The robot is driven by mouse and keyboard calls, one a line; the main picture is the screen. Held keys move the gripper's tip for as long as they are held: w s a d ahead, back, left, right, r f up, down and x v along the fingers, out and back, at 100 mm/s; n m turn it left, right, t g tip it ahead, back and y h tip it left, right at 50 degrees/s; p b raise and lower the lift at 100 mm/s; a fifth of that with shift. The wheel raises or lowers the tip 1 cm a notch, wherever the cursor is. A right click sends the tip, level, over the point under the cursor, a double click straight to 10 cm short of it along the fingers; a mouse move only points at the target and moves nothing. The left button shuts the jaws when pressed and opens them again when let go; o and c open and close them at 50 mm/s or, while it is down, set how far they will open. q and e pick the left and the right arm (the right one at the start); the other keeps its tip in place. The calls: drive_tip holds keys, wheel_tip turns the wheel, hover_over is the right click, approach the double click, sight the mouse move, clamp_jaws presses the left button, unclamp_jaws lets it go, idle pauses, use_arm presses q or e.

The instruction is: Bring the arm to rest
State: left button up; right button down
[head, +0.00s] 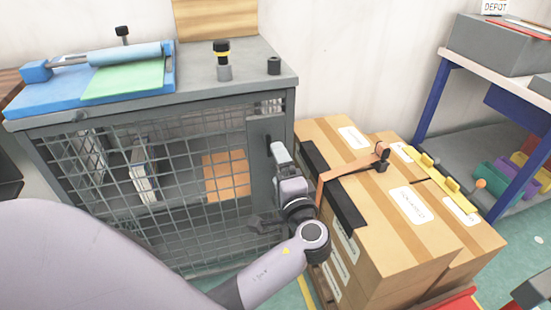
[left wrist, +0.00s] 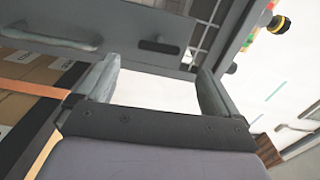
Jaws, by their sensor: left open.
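My left arm reaches in from the left in the head view. Its left gripper (head: 280,152) is in front of the latch plate (head: 257,150) at the right end of the grey mesh cage, beside the stacked cartons. In the left wrist view the two fingers of my left gripper (left wrist: 155,78) stand wide apart with nothing between them. From these views I cannot tell whether a finger touches the cage. My right gripper is not in view.
The mesh cage (head: 180,205) carries a blue board (head: 30,98) with a green sheet (head: 125,80). Cardboard cartons (head: 430,250) with an orange strap (head: 345,168) stand close on the right. A blue-legged shelf (head: 430,95) stands farther right. Some floor (head: 525,235) is clear there.

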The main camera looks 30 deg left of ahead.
use_arm(q)
drive_tip(key=shift+s+d, duration=0.15)
drive_tip(key=shift+d, duration=0.05)
idle(0.4)
drive_tip(key=s+d+f+n+g+h, duration=0.1)
drive_tip(key=s+d+f+h, duration=0.2)
drive_tip(key=s+f+h, duration=0.45)
drive_tip(key=s+d+f+g+h, duration=0.1)
drive_tip(key=s+d+f+h, duration=0.3)
drive_tip(key=f, duration=0.7)
drive_tip(key=s+d+n+h, duration=0.1)
drive_tip(key=s+n+h, duration=0.3)
drive_tip(key=s, duration=0.3)
wheel_tip(320, 180, up, 15)
drive_tip(key=s+a+p, duration=0.1)
drive_tip(key=p, duration=1.6)
drive_tip(key=shift+s+r+t, duration=0.15)
drive_tip(key=shift+s+t, duration=0.15)
drive_tip(key=shift+s, duration=0.05)
